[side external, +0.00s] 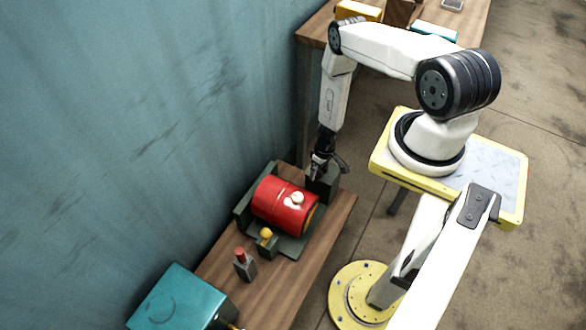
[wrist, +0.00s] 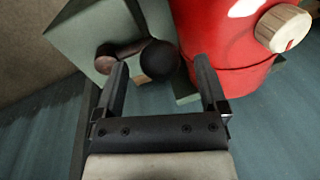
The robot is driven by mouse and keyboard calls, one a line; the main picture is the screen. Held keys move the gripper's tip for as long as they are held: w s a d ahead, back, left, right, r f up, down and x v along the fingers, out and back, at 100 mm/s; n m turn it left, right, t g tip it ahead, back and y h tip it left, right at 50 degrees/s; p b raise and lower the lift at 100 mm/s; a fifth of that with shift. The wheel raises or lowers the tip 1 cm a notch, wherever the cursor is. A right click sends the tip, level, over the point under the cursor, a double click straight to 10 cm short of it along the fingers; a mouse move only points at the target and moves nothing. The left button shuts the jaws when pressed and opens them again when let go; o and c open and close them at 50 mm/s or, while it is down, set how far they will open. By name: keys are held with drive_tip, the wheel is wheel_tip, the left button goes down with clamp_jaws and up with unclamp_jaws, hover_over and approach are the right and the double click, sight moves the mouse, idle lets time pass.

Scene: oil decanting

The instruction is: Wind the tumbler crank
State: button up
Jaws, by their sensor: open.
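The tumbler is a red drum (side external: 280,207) lying on its side in a dark green cradle (side external: 243,214) on a wooden bench; the drum also fills the upper right of the wrist view (wrist: 225,35). The crank shows in the wrist view as a brownish arm (wrist: 122,50) on a grey-green block (wrist: 95,28), with a dark round knob (wrist: 159,59). My gripper (wrist: 161,72) is open, with the knob between and just beyond its fingertips; I cannot tell whether they touch it. In the side view my gripper (side external: 320,172) is at the drum's upper right end and hides the crank.
A pale cap (side external: 297,198) sticks out of the drum. A yellow ball on a block (side external: 266,237) and a red-topped post (side external: 242,261) stand in front. A teal box (side external: 177,299) is at lower left. The teal wall (side external: 130,110) runs close behind the bench.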

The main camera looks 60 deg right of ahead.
drive_tip(key=shift+s+d+r, duration=0.1)
drive_tip(key=shift+d+r, duration=0.1)
drive_tip(key=shift+r, duration=0.85)
drive_tip(key=shift+d+r, duration=0.2)
drive_tip(key=shift+r, duration=0.85)
drive_tip(key=shift+s+d+r, duration=0.1)
drive_tip(key=shift+d+r, duration=0.1)
drive_tip(key=shift+r, duration=0.85)
drive_tip(key=shift+w, duration=0.1)
drive_tip(key=shift+w+d+r, duration=0.1)
drive_tip(key=shift+w+r, duration=0.1)
drive_tip(key=shift+r, duration=0.1)
drive_tip(key=w+a+r+t+h, duration=0.1)
drive_tip(key=w+r, duration=0.3)
drive_tip(key=r, duration=0.4)
drive_tip(key=w+a+r+n+h, duration=0.15)
drive_tip(key=w+r, duration=0.25)
drive_tip(key=r, duration=0.5)
drive_tip(key=w+a+r+t+h, duration=0.1)
drive_tip(key=w+r, duration=0.2)
drive_tip(key=r, duration=0.5)
drive_tip(key=s+a+r, duration=0.4)
drive_tip(key=a+r, duration=0.3)
drive_tip(key=r, duration=0.1)
drive_tip(key=s+a+r+y, duration=0.1)
drive_tip(key=s+a+r, duration=0.4)
drive_tip(key=a+r, duration=0.3)
drive_tip(key=shift+s+a+r+n, duration=0.2)
drive_tip(key=shift+s+r+n, duration=0.1)
drive_tip(key=shift+r+n, duration=0.15)
